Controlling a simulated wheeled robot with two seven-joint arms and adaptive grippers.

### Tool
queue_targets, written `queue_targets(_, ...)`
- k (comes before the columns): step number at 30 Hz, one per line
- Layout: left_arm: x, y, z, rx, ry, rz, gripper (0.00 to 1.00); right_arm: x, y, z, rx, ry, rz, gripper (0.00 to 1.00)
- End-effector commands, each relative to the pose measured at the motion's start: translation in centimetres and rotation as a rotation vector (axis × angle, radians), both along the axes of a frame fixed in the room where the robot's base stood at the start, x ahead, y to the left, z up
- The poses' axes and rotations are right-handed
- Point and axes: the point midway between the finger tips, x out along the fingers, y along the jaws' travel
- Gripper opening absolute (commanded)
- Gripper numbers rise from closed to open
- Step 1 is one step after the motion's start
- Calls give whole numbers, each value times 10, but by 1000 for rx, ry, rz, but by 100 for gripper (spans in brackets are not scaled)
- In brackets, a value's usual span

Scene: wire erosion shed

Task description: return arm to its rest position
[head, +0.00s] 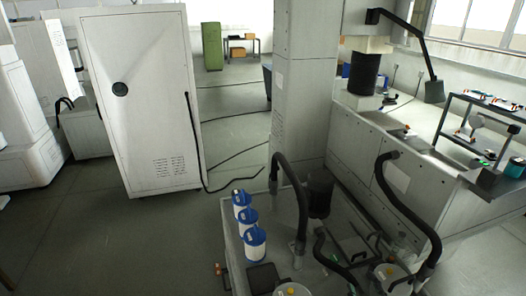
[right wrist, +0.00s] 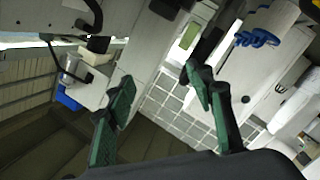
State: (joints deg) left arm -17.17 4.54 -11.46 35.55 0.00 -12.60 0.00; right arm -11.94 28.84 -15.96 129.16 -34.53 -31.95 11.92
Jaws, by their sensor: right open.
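My right gripper (right wrist: 157,77) shows in the right wrist view with its two green-padded fingers spread well apart. Nothing is between the fingers, and it is empty. Floor and pale machine surfaces show behind it. In the head view I cannot clearly pick it out among the dark hoses and fittings at the lower right. My left gripper is not visible in either view.
A white cabinet (head: 140,110) stands at left and a column (head: 301,85) in the middle. Blue-lidded white canisters (head: 255,247) stand at the front, beside black hoses (head: 405,205). A shelf rack (head: 478,110) is at right. Floor (head: 130,235) at lower left is clear.

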Motion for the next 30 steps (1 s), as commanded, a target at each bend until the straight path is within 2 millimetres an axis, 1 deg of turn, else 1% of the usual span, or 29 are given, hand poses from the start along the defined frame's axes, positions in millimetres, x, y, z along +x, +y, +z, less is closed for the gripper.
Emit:
queue_targets(1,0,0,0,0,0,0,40,-12,-19,-24,60,77,-76,49)
queue_targets(2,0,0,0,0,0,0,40,-20,-29,-38,91,126,-119,49)
queue_targets(3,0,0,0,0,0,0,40,-32,-42,-58,129,191,-173,49)
queue_targets(5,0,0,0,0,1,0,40,-53,-57,-87,186,292,-246,49)
queue_targets(6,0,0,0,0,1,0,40,-69,-65,-107,221,361,-292,49)
queue_targets(8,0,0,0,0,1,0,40,-95,-72,-135,274,464,-351,49)
queue_targets(9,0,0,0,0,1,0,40,-114,-75,-153,305,533,-387,49)
queue_targets(12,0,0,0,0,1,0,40,-156,-75,-189,374,686,-452,49)
queue_targets(15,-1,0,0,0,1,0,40,-193,-71,-213,425,811,-493,49)
queue_targets(18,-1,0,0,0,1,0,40,-225,-64,-231,465,915,-520,49)
queue_targets(21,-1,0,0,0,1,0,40,-254,-55,-244,502,1010,-538,49)
queue_targets(26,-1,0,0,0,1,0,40,-297,-40,-258,554,1147,-556,49)
queue_targets(30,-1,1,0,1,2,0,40,-290,-39,-295,549,1167,-555,49)
